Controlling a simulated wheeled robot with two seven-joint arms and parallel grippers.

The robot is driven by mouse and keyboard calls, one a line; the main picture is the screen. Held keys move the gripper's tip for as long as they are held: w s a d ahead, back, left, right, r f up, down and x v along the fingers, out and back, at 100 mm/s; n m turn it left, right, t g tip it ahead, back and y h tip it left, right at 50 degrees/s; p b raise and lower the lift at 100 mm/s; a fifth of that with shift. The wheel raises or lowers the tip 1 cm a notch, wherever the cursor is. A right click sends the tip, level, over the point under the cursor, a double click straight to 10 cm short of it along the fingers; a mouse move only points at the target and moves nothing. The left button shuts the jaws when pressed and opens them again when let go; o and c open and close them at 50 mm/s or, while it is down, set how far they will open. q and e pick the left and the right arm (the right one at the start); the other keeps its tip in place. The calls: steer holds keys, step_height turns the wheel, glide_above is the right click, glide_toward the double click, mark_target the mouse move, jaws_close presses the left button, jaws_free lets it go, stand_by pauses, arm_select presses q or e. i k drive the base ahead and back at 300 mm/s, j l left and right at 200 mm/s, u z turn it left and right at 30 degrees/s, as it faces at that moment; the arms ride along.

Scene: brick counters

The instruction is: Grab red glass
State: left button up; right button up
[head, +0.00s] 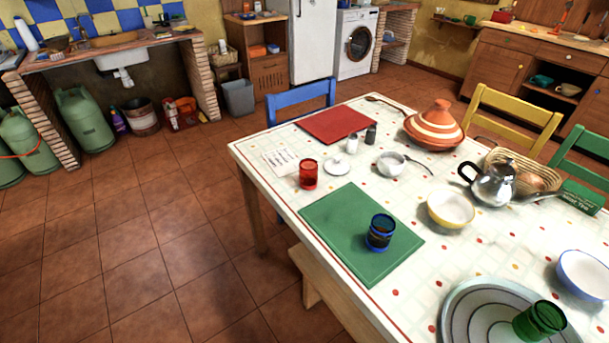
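A small red glass (308,174) stands upright on the white patterned table (262,184), near its left edge. It is just beyond the far left corner of a green placemat (335,230). A white lidded dish (338,165) stands close to its right, apart from it. Nothing covers the glass. Neither of my grippers shows in the head view.
A blue glass (380,233) stands on the green placemat. A red placemat (335,124), salt and pepper shakers, a tagine (435,125), bowls, a metal teapot (492,184) and a green glass (540,320) occupy the table. A wooden bench (320,285) is at the near side; the left floor is clear.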

mark_target(308, 166)
steer(key=i+j+z, duration=0.25)
steer(key=j+z, duration=0.2)
steer(key=i+j+z, duration=0.2)
steer(key=j+z, duration=0.75)
steer(key=j, duration=0.15)
steer(key=j+z, duration=0.45)
steer(key=j, duration=0.2)
steer(key=k+j+z, duration=0.1)
steer(key=j+z, duration=0.35)
steer(key=j, duration=0.15)
